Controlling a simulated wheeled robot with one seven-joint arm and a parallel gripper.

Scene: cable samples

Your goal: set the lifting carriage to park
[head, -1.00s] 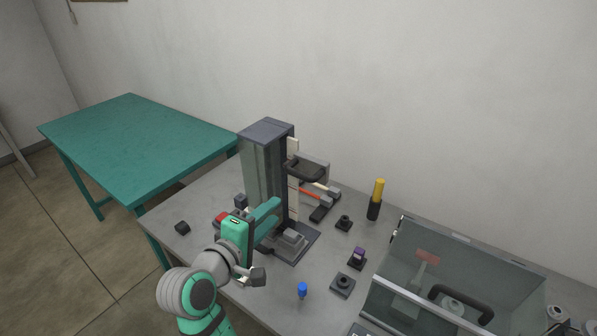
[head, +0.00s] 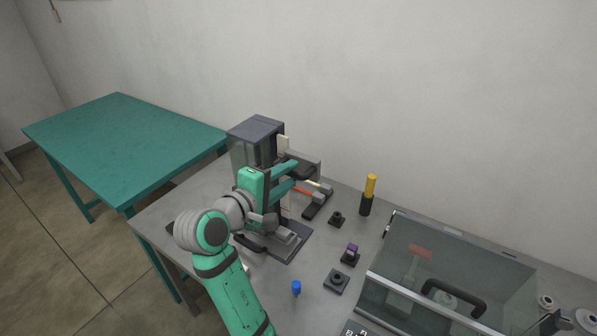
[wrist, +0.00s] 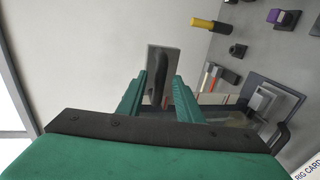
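The lifting carriage (head: 313,167) is a grey block with a dark handle, on the front of a tall dark grey column (head: 256,130). In the wrist view the carriage is a grey plate (wrist: 153,58) with the dark handle (wrist: 158,72) on it. My gripper (head: 294,174) is level with the carriage, close in front of the column. Its green fingers are apart, and in the wrist view the handle shows between and beyond the fingertips (wrist: 161,82). I cannot tell whether they touch it. My arm hides part of the column. No park mark is readable.
A clear-walled case (head: 450,270) with a black handle stands at the right. A yellow-and-black tool (head: 369,195), small dark blocks (head: 336,281) and a blue peg (head: 296,288) stand on the grey table. A green table (head: 120,150) at the left is bare.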

